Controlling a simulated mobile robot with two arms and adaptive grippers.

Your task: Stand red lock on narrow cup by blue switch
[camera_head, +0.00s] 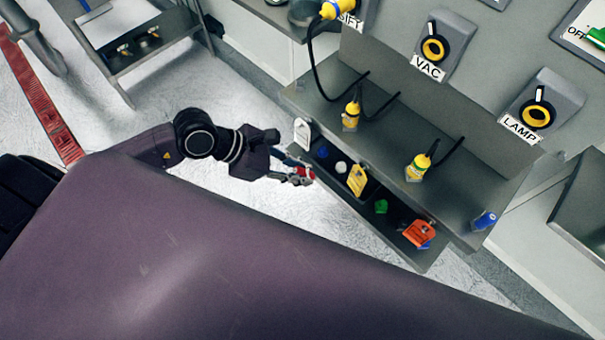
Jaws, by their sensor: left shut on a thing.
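My left gripper (298,173) is at the left end of the grey shelf unit, in front of its lower tray. It is shut on a small red thing, which I take to be the red lock (304,172); the fingers hide most of it. An orange-red lock (419,233) stands at the right end of the lower tray. A small blue thing (484,220) is at the right end of the upper shelf; I cannot tell what it is. I cannot make out the narrow cup or the blue switch. My right gripper is not in view.
The lower tray (350,205) also holds a white tag (302,133), a yellow lock (357,181) and a green piece (381,206). Yellow plugs (350,115) (418,166) with black cables stand on the upper shelf (385,135). VAC (433,47) and LAMP (537,114) knobs are above.

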